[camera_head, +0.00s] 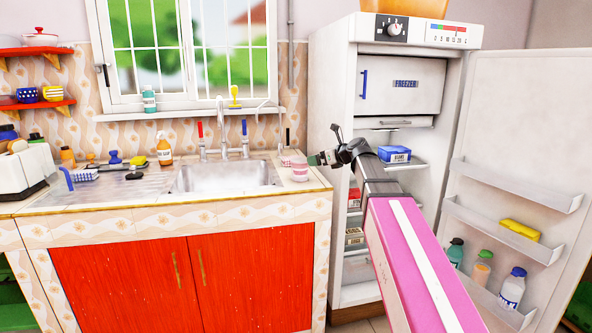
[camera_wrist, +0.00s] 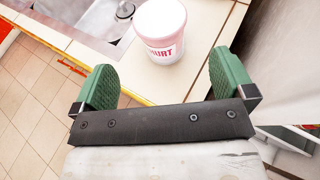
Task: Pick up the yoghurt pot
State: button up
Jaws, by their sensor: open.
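The yoghurt pot (camera_wrist: 161,30) is white and pink with a lettered label and stands upright on the tiled counter beside the sink. In the head view, a pink and white pot (camera_head: 299,170) stands at the counter's right end, and a similar pink and white shape (camera_head: 287,158) shows just behind it. My gripper (camera_wrist: 162,66) is open and empty, its green fingers spread wide. In the wrist view the pot lies beyond the fingertips, roughly in line with the gap, not between them. In the head view my gripper (camera_head: 318,159) is just right of the pot.
The sink (camera_head: 228,177) and tap (camera_head: 220,125) are left of the pot. An open fridge (camera_head: 400,110) stands to the right, its door (camera_head: 520,130) swung wide. A soap bottle (camera_head: 164,150) and other items sit further left on the counter.

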aim_at(301, 160)
jog(key=x, duration=1)
jog(key=shift+w+a, duration=0.3)
jog(key=c, duration=1)
